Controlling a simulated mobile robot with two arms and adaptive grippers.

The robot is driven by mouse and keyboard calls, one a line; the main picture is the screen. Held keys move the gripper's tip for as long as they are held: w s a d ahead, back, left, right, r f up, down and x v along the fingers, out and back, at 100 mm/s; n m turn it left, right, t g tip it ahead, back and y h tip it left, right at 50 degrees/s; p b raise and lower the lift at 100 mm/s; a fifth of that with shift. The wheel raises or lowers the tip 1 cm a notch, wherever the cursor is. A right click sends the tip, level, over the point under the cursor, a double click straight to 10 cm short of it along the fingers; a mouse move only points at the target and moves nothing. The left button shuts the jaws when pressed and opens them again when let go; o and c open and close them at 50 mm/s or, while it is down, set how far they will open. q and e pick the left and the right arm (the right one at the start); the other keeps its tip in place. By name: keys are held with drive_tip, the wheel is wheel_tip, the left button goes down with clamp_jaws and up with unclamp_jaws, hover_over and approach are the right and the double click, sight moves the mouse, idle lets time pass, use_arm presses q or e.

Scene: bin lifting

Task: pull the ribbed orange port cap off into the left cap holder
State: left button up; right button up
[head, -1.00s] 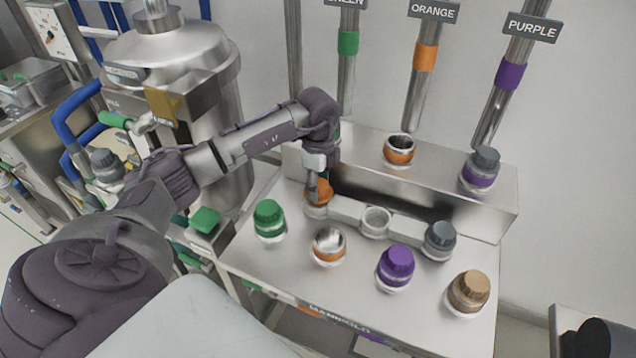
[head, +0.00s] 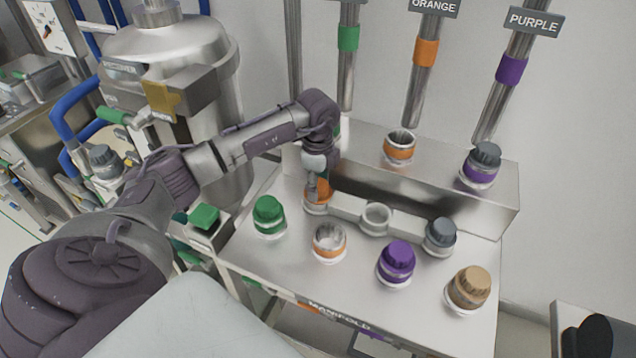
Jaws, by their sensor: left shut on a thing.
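The ribbed orange cap (head: 321,194) sits in the left cap holder (head: 316,209), at the left end of the row of holders. My left gripper (head: 316,190) is shut on this cap from above and partly hides it. The orange-banded port (head: 329,243) on the manifold table stands open and uncapped in front of the holders. My right gripper does not show.
The middle holder (head: 376,218) is empty; the right one bears a grey cap (head: 440,233). Green (head: 268,214), purple (head: 397,258) and tan (head: 470,286) caps stand on the table (head: 300,274). On the raised ledge are an open orange-banded port (head: 399,148) and a grey-capped purple-banded one (head: 482,160).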

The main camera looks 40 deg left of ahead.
use_arm(q)
drive_tip(key=shift+f, duration=0.25)
idle(0.6)
drive_tip(key=o, duration=1.5)
drive_tip(key=shift+c, duration=0.2)
wheel_tip(320, 180, up, 12)
drive_tip(key=shift+s+f, duration=0.1)
drive_tip(key=shift+s, duration=0.05)
